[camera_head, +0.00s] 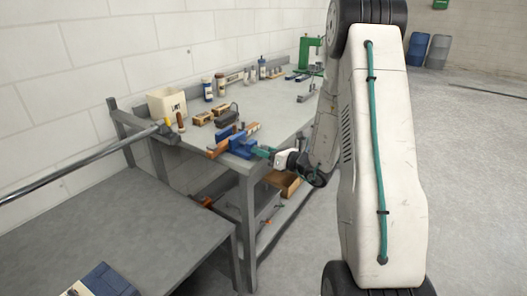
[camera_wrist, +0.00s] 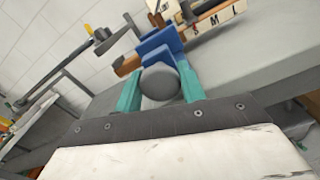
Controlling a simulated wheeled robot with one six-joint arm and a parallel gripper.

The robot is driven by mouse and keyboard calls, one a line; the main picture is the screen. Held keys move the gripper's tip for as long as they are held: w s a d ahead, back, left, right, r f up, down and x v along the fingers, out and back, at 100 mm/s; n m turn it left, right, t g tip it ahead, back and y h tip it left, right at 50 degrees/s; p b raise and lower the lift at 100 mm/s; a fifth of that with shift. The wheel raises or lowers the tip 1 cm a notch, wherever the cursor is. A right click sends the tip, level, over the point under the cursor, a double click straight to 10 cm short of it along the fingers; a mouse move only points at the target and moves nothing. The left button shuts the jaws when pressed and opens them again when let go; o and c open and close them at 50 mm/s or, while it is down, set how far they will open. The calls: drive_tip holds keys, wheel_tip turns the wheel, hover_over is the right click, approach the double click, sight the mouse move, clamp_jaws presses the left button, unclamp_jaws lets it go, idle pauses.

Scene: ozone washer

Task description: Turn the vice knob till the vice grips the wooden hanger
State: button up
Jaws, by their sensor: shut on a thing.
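The blue vice (camera_head: 243,147) is at the near edge of the grey workbench; it also shows in the wrist view (camera_wrist: 156,42). The wooden hanger (camera_head: 218,150) lies at the vice jaws, sticking out on both sides; part of it shows at the left of the vice in the wrist view (camera_wrist: 127,65). I cannot tell whether the jaws touch it. The round grey vice knob (camera_wrist: 160,83) sits between my green fingers. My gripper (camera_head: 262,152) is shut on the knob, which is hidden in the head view.
A cream bin (camera_head: 167,103), wooden blocks (camera_head: 202,118) and several bottles (camera_head: 207,90) stand on the bench behind the vice. A green press (camera_head: 308,52) is at the far end. A lower grey table (camera_head: 130,235) is at the left. Open floor lies right.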

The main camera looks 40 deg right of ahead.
drive_tip(key=m, duration=0.7)
drive_tip(key=shift+f, duration=0.1)
drive_tip(key=m, duration=0.4)
drive_tip(key=shift+a, duration=0.1)
drive_tip(key=m, duration=0.3)
drive_tip(key=shift+m, duration=0.3)
drive_tip(key=m, duration=0.3)
drive_tip(key=shift+m, duration=0.3)
drive_tip(key=m, duration=0.3)
drive_tip(key=shift+m, duration=0.4)
drive_tip(key=m, duration=0.6)
drive_tip(key=shift+s, duration=0.1)
drive_tip(key=shift+m, duration=0.4)
drive_tip(key=shift+f, duration=0.1)
